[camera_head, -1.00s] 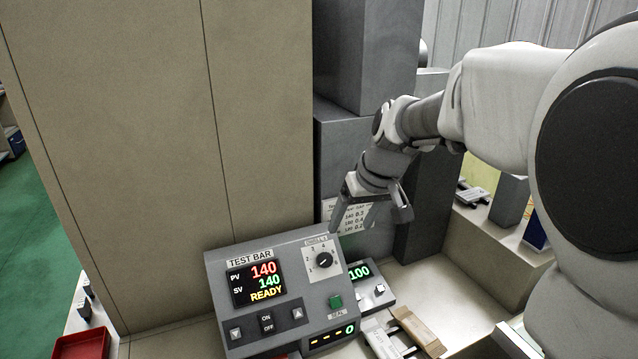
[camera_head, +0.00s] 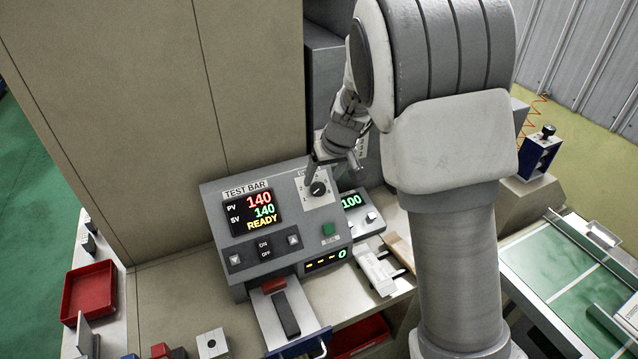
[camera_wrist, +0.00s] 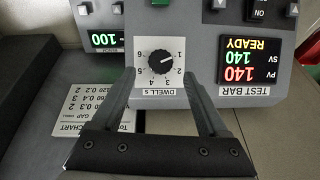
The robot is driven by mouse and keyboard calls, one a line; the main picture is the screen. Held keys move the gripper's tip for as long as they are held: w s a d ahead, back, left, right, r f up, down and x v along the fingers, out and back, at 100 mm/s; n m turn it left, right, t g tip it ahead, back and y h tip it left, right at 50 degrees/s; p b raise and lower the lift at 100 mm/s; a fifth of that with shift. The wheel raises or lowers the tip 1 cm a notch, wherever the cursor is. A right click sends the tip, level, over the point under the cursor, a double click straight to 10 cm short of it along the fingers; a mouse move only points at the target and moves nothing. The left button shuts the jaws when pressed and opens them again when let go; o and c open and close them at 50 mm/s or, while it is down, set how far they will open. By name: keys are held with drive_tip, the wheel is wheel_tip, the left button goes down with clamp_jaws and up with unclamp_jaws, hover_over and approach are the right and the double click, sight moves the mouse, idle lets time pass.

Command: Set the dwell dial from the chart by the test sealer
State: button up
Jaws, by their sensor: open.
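The dwell dial (camera_head: 317,188) is a black knob on a white numbered plate on the grey test sealer (camera_head: 215,215). In the wrist view, upside down, the knob (camera_wrist: 161,64) has its white mark toward 1. My gripper (camera_wrist: 158,84) is open, its two fingers spread either side of the dial plate's image; contact with the knob is not visible. In the head view my gripper (camera_head: 334,165) is just above the dial. The chart (camera_wrist: 92,108) lies left in the wrist view, partly cut by a finger; 0.2, 0.4 and 0.3 are legible. The sealer display (camera_head: 253,212) reads 140, 140, READY.
A smaller unit (camera_head: 358,212) showing 100 stands right of the sealer. A dark sample (camera_head: 286,312) lies in front on a pale plate. A red tray (camera_head: 90,290) is at the left. A tall beige panel (camera_head: 130,110) rises behind. My arm hides much of the right side.

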sight(319, 186)
drive_tip(key=shift+x, duration=2.5)
clamp_jaws()
